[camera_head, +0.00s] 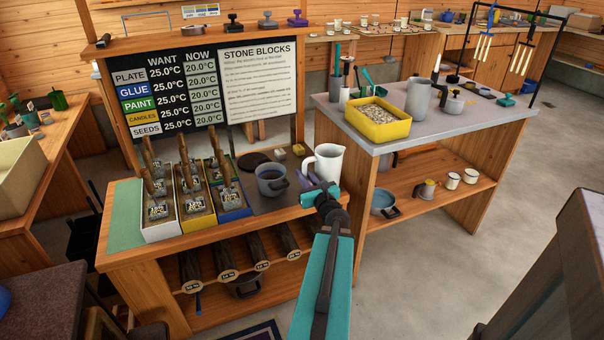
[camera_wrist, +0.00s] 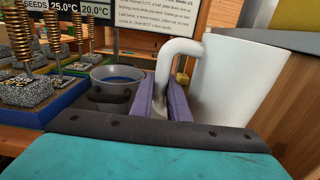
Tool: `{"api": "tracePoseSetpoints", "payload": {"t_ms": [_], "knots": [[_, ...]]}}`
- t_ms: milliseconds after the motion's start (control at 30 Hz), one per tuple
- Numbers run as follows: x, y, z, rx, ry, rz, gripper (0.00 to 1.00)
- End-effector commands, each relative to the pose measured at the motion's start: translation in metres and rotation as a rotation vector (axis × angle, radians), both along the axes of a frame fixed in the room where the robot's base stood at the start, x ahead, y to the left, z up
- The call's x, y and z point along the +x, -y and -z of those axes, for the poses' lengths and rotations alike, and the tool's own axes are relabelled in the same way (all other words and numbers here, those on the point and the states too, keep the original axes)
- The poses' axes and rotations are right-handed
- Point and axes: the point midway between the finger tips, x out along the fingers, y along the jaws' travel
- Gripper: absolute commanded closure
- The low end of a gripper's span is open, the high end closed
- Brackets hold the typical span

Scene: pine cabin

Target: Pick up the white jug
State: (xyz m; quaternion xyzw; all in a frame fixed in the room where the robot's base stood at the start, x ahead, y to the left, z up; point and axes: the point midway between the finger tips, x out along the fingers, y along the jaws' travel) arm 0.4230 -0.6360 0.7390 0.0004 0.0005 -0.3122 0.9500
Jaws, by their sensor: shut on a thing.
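The white jug (camera_head: 328,162) stands upright at the right end of the near wooden bench. It fills the right side of the wrist view (camera_wrist: 236,90), with its handle (camera_wrist: 181,62) towards the left. My gripper (camera_head: 312,189) is at the jug's near left side. In the wrist view its two purple fingers (camera_wrist: 162,100) are shut on the lower part of the handle. The jug's base is partly hidden by my gripper, and I cannot tell whether it still touches the bench.
A grey pot (camera_head: 271,180) stands close left of the jug. Trays of stone blocks with coiled stems (camera_head: 158,215) fill the bench's left part. A sign board (camera_head: 208,85) rises behind. To the right, a grey-topped table holds a yellow bin (camera_head: 377,128) and a grey jug (camera_head: 418,98).

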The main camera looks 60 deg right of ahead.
Motion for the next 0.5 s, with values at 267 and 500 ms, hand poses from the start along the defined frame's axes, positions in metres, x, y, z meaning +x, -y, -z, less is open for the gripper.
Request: {"api": "tracePoseSetpoints", "payload": {"t_ms": [267, 500], "knots": [[-0.0052, -0.0056, -0.0047, -0.002, 0.001, -0.003, 1.0], [-0.0099, -0.01, -0.005, -0.003, 0.0, -0.003, 1.0]]}}
